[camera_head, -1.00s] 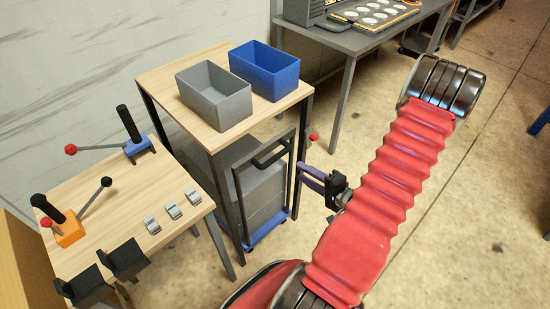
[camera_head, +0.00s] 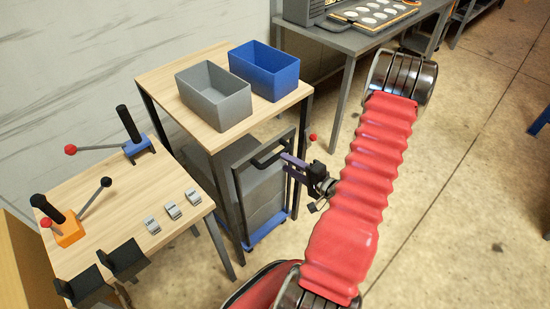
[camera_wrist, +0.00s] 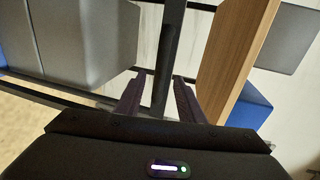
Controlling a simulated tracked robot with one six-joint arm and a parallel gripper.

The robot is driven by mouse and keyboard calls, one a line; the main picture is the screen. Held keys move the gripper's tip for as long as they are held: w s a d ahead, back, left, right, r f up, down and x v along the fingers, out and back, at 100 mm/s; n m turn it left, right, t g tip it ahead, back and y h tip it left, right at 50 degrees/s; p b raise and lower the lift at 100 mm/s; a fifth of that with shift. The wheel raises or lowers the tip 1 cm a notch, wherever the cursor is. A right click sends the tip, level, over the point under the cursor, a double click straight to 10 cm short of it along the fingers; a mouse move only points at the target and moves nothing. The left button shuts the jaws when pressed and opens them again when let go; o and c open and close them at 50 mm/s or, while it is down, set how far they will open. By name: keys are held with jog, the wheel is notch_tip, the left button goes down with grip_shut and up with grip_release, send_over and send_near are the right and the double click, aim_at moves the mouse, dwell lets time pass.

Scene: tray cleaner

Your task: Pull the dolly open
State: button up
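The dolly (camera_head: 251,238) stands under the small wooden-topped table, with a blue base, grey contents and a black handle frame (camera_head: 237,183). My gripper (camera_head: 287,160) is at the upper part of this frame, on its right side. In the wrist view, my gripper (camera_wrist: 159,80) is open, with one purple finger on each side of a dark bar (camera_wrist: 169,50) of the handle. Gaps show between the bar and both fingers. The bar's lower end is hidden behind the gripper body.
A grey bin (camera_head: 214,97) and a blue bin (camera_head: 265,70) stand on the wooden-topped table (camera_head: 160,83) above the dolly. A lower table (camera_head: 110,205) with levers and switches is at left. The floor to the right is mostly free.

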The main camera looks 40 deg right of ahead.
aim_at(276, 159)
jog(key=shift+x, duration=3.35)
grip_shut()
jog(key=shift+s, duration=0.1)
jog(key=shift+a, duration=0.15)
jog(key=shift+s+f, duration=0.1)
jog(key=shift+s, duration=0.05)
